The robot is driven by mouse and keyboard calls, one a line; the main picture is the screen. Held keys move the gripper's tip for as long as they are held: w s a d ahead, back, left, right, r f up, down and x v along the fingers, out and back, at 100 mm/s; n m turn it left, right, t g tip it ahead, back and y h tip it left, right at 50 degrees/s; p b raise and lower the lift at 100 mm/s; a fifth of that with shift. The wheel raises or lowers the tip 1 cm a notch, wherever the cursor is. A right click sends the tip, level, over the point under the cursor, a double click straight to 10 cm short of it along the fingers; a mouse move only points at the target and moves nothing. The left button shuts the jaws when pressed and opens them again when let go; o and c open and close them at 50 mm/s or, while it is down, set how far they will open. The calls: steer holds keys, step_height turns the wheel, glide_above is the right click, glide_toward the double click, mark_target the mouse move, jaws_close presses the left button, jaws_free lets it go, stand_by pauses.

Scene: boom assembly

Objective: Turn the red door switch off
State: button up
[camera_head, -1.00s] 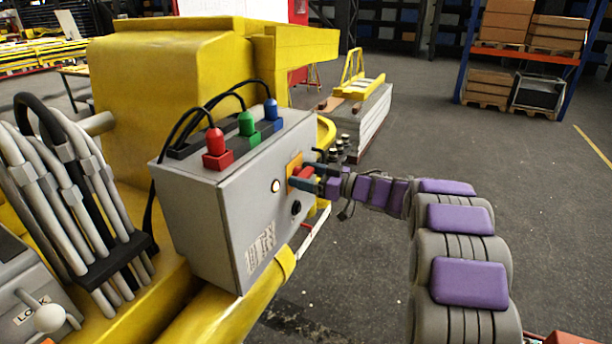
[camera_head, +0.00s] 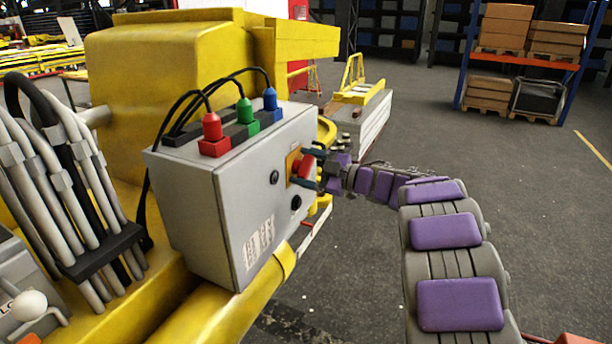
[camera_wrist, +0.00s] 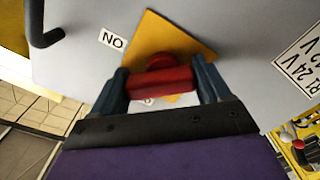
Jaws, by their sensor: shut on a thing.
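The red switch (camera_head: 304,168) sits on an orange-yellow plate on the right-hand face of a grey control box (camera_head: 190,205). My gripper (camera_head: 306,169) reaches it from the right, with one blue finger above and one below. In the wrist view, the red switch handle (camera_wrist: 160,83) lies between the two blue fingers, and the gripper is shut on it. The yellow plate (camera_wrist: 185,38) appears tilted behind it, beside a label reading "NO" (camera_wrist: 112,40). The round lamp (camera_head: 274,177) on the box face is dark. Part of the plate is hidden by my gripper.
Red (camera_head: 212,128), green (camera_head: 245,112) and blue (camera_head: 270,100) cable plugs stand on the box top. A yellow machine body (camera_head: 165,70) is behind, and grey hoses (camera_head: 75,185) are at left. Open floor (camera_head: 450,130) lies to the right.

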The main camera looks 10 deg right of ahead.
steer(key=n+b, duration=0.4)
steer(key=shift+s+f+n, duration=0.1)
steer(key=shift+f+n, duration=0.1)
steer(key=shift+n, duration=0.1)
steer(key=n+b, duration=0.4)
steer(key=n, duration=0.1)
steer(key=shift+b, duration=0.3)
steer(key=o, duration=1)
steer(key=shift+a+r, duration=0.1)
steer(key=shift+s, duration=0.1)
steer(key=p+v, duration=0.1)
steer(key=v, duration=1.6)
steer(key=shift+d+p, duration=0.25)
steer(key=shift+p, duration=0.15)
